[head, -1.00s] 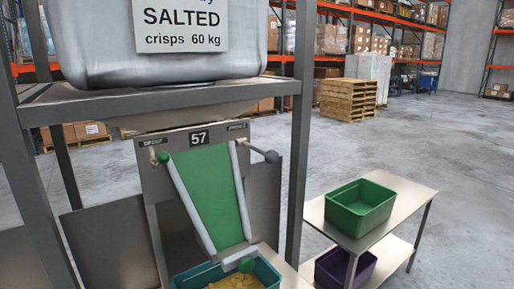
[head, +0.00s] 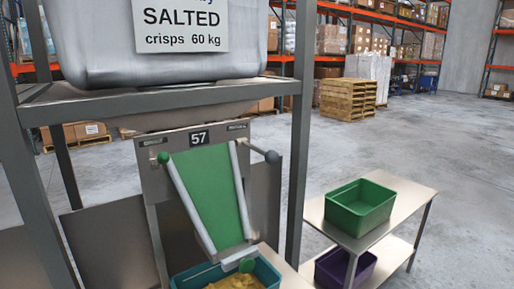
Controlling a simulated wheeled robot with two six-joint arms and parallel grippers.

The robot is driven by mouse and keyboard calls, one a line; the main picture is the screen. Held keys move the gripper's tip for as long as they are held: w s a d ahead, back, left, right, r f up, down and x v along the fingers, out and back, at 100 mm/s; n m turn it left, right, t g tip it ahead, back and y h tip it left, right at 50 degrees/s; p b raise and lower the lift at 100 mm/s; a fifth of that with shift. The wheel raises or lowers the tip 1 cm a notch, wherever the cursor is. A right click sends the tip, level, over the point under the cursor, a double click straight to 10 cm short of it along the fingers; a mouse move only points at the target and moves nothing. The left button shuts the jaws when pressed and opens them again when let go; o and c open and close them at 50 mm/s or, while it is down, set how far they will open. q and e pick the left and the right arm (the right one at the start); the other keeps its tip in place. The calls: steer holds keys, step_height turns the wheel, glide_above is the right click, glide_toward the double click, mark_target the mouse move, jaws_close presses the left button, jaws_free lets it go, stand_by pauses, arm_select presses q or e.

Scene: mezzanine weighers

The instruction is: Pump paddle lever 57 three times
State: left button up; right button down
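A metal panel (head: 152,180) carries the number plate 57 (head: 199,138). A short lever (head: 255,150) with a dark round knob (head: 272,157) sticks out at the panel's upper right. A small green knob (head: 163,157) is at its upper left. Small labels above both are too small to read surely. A green chute (head: 212,195) with pale side rails slopes down from the panel. Neither of my grippers is in view.
A teal tub (head: 266,266) with yellow contents stands below the chute. At right, a two-level table (head: 392,208) holds a green bin (head: 360,207) and a purple bin (head: 345,267).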

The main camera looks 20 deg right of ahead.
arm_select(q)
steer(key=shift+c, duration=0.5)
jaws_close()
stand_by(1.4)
